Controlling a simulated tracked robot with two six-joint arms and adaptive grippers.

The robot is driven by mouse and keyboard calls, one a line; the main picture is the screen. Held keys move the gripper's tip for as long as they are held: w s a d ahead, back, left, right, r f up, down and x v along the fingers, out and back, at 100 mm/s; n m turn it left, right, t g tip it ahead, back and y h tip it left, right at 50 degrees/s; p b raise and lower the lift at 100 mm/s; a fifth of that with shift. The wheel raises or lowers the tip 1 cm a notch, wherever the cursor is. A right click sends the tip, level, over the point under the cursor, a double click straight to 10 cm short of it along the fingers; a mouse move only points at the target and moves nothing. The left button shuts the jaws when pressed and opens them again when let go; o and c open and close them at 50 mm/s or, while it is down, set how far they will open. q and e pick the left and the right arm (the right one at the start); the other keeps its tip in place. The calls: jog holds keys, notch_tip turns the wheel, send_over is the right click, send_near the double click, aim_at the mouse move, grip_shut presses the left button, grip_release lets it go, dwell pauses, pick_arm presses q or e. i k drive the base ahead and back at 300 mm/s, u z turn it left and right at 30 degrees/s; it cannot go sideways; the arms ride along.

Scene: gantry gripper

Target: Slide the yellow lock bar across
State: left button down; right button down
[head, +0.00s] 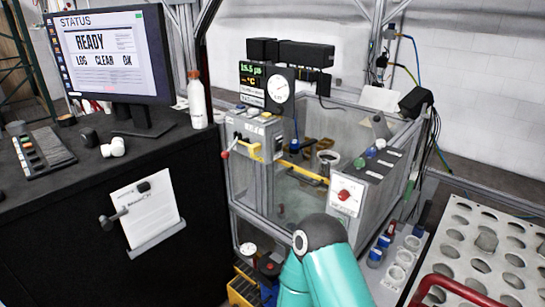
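A yellow bar (306,173) runs along the front of the glass-walled gantry enclosure (285,207). It slopes down to the right, from below the grey control box (252,133) towards the box with the red knob (344,195). A short yellow piece (254,150) shows on the grey box; I cannot tell if it belongs to the bar. A teal arm link with a dark joint, probably mine, rises at the bottom centre in front of the enclosure. Neither gripper is in view.
A black cabinet (60,240) with a monitor (112,55) and a white bottle (197,104) stands at left. A red-ended lever (225,154) sticks out beside the grey box. A perforated white tray (480,245) and a red tubular handle (455,283) are at right.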

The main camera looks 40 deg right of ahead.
aim_at(254, 148)
jog(key=z, duration=0.5)
jog(key=i, duration=1.3)
jog(key=z, duration=0.3)
